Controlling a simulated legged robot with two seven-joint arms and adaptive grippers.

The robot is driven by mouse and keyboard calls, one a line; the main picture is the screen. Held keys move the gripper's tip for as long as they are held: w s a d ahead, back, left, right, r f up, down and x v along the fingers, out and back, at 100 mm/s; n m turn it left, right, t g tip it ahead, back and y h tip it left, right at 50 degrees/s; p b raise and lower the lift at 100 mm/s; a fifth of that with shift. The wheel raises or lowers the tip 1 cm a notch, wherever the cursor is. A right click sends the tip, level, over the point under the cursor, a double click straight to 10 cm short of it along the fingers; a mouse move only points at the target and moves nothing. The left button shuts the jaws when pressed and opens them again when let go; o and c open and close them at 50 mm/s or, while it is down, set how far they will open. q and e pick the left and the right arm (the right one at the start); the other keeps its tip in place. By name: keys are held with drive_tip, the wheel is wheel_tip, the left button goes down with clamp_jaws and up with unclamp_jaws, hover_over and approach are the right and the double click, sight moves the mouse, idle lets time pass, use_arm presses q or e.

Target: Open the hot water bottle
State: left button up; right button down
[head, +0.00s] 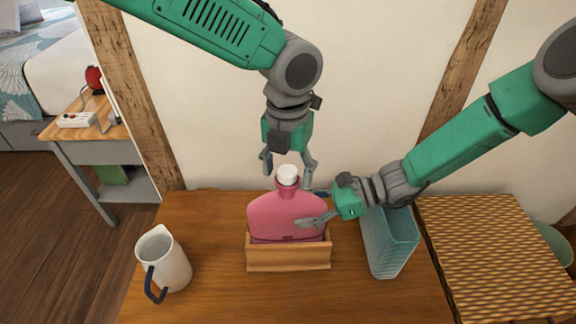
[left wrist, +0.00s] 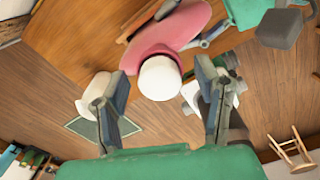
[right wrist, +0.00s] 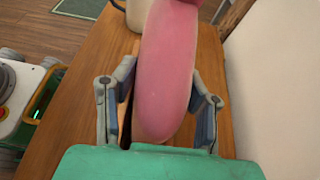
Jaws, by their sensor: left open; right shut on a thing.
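The pink hot water bottle (head: 284,215) stands upright in a wooden holder (head: 288,258) on the table. Its white cap (head: 287,175) is on the neck and faces up. My left gripper (head: 288,172) is open above the bottle, with its fingers on either side of the cap. In the left wrist view the cap (left wrist: 160,78) lies between the open fingers, with no clear contact. My right gripper (head: 318,208) is shut on the bottle's body from the right side. The right wrist view shows the pink body (right wrist: 167,75) between its fingers.
A cream jug (head: 172,262) with a dark blue handle stands left of the holder. A blue-green perforated basket (head: 390,243) stands close on the right. A woven box (head: 495,255) is further right. The wall is close behind; the table front is bare.

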use_arm(q)
clamp_jaws()
drive_tip(key=n, duration=1)
drive_tip(key=shift+r+n, duration=0.1)
drive_tip(key=shift+n, duration=0.3)
drive_tip(key=n, duration=0.9)
drive_tip(key=shift+d, duration=0.15)
drive_tip(key=shift+c, duration=0.5)
unclamp_jaws()
drive_tip(key=shift+r, duration=0.1)
